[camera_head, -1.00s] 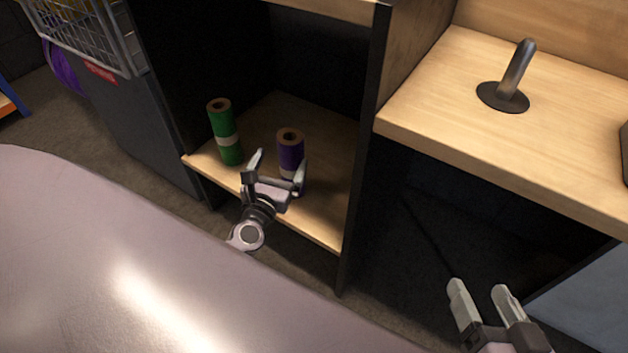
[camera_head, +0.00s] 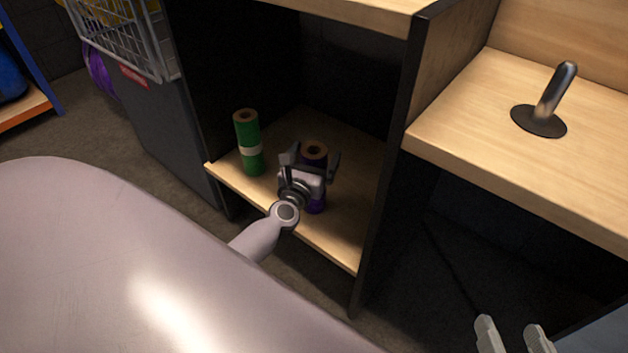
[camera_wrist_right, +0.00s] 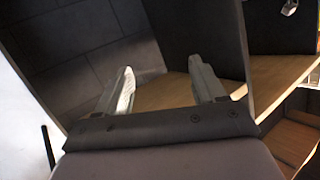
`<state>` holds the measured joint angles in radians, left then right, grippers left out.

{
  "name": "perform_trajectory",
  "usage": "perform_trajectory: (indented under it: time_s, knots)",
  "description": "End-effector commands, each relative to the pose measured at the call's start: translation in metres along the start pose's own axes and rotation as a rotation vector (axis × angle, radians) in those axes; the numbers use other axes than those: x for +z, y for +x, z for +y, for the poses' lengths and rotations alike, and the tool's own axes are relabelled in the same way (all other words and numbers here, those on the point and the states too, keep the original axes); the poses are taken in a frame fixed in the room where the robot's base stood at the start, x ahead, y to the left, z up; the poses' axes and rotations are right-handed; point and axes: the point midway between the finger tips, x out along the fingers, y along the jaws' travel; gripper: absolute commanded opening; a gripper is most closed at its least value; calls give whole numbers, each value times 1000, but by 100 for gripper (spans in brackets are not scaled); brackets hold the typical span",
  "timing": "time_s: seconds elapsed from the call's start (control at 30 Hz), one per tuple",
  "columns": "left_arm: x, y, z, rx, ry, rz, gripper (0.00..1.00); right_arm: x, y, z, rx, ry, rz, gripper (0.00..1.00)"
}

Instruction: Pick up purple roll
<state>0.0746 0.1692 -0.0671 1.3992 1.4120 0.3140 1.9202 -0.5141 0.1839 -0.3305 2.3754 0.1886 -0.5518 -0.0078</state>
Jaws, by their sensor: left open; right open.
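The purple roll (camera_head: 316,206) stands upright on the wooden shelf of the open cabinet in the head view, its brown cardboard top showing. My left gripper (camera_head: 311,160) is open in front of the roll, with its fingers to either side of the roll's upper part. It hides much of the roll, and I cannot tell whether the fingers touch it. My right gripper (camera_head: 514,335) is open and empty at the bottom right, far from the roll. It also shows open in the right wrist view (camera_wrist_right: 160,85).
A green roll (camera_head: 249,145) stands on the same shelf (camera_head: 342,238), left of the purple one. A black side panel (camera_head: 393,170) bounds the shelf on the right. A wooden counter (camera_head: 480,130) with a dark metal handle-like post (camera_head: 555,95) is at right.

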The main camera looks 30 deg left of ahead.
Motion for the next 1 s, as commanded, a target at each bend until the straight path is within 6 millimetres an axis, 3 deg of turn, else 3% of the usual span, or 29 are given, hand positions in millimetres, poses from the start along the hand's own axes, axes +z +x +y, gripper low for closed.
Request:
perform_trajectory:
  time_s: [0.1,0.13,0.4,0.77,1.0]
  knots:
    - [0,0,0,0,1,0,96,0,0,0,0,0,0,69]
    - [0,0,0,0,1,0,89,0,0,0,0,0,0,69]
    - [0,0,0,0,1,0,1,0,0,0,-1,1,0,69]
    - [5,0,0,1,0,-4,0,-2,-1,-1,-3,6,-3,69]
    - [24,0,0,2,-2,-5,0,-2,2,-7,-26,57,-45,69]
